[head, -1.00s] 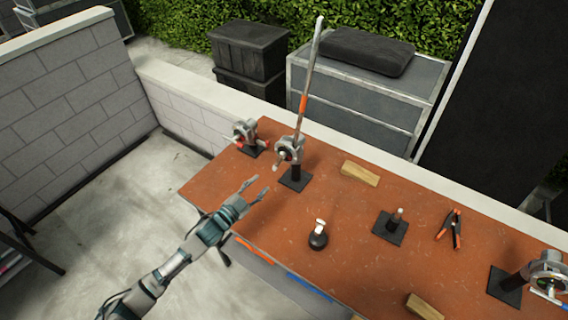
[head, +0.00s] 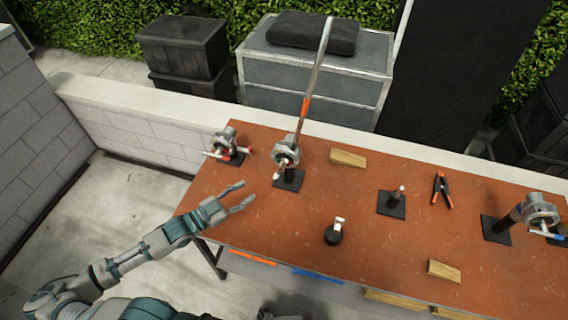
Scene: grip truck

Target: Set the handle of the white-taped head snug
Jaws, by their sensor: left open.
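A grey clamp head (head: 286,153) stands on a post with a black base plate (head: 289,181) on the left part of the bench. It holds a long slanted rod (head: 317,72) with an orange band. A short handle with a pale end (head: 280,172) hangs at its front; I take this as the white-taped head, though the tape is too small to be sure. My left gripper (head: 243,195) is open and empty over the bench's left end. Its fingers point right, short of the base plate and apart from the handle. My right gripper does not show clearly.
A red-marked head (head: 225,147) stands behind left, and a blue-marked head (head: 541,212) at far right. A wood block (head: 348,158), black-based stub (head: 392,204), orange-tipped clamp (head: 442,190) and black round-based piece (head: 334,235) lie on the orange-brown bench (head: 290,217).

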